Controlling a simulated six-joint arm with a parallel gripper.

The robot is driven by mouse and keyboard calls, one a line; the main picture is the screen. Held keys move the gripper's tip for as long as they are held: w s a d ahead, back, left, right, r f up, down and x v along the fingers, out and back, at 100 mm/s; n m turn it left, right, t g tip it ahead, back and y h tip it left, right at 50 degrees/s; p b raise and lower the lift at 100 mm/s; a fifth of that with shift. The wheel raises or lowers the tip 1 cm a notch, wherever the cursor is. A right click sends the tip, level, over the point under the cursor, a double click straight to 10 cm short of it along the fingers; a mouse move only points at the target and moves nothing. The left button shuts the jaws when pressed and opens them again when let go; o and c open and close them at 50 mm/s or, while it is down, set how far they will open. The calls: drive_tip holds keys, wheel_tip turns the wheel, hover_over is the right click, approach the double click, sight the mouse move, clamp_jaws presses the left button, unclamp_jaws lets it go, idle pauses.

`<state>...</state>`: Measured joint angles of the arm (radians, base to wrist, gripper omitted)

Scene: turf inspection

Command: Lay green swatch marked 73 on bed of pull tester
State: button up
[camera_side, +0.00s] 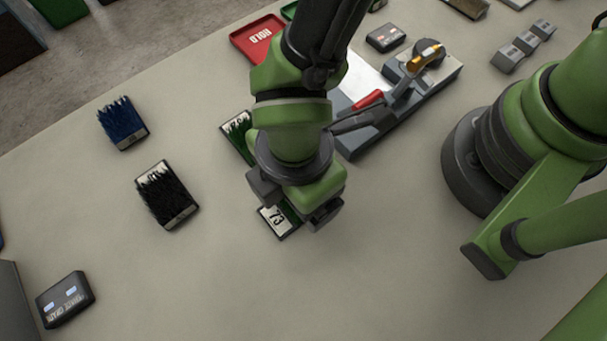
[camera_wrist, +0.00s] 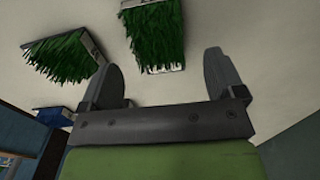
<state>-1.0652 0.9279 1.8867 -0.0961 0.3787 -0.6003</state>
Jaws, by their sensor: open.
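The green swatch marked 73 (camera_side: 277,219) lies on the table, its white numbered label showing and much of its green pile hidden under my gripper (camera_side: 296,203). My gripper is open above it. In the wrist view, a green swatch (camera_wrist: 155,42) lies beyond and between the open fingers of my gripper (camera_wrist: 163,66); its number cannot be read there. The pull tester (camera_side: 441,78), with a grey base, red-handled lever and yellow clamp part, stands at the upper right. My arm hides part of its left side.
Another green swatch (camera_side: 238,137) lies just behind my gripper. A blue swatch (camera_side: 122,122) and a black swatch (camera_side: 166,195) lie at left. A red HOLD tray (camera_side: 245,41), a black box (camera_side: 385,37) and grey blocks (camera_side: 523,46) stand farther back. The front table is mostly clear.

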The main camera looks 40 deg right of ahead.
drive_tip(key=shift+f, duration=1.35)
drive_tip(key=c, duration=1.1)
drive_tip(key=shift+o, duration=0.2)
drive_tip(key=shift+r, duration=0.15)
wheel_tip(320, 180, up, 10)
drive_tip(key=w+d+r+m, duration=0.2)
drive_tip(key=w+d+m, duration=0.2)
drive_tip(key=d, duration=0.5)
drive_tip(key=w+d+r+m, duration=0.2)
drive_tip(key=w+d+m, duration=0.2)
drive_tip(key=d+m, duration=0.4)
drive_tip(key=w+d+r+m, duration=0.3)
drive_tip(key=d+m, duration=0.3)
drive_tip(key=d, duration=0.4)
drive_tip(key=shift+w, duration=0.65)
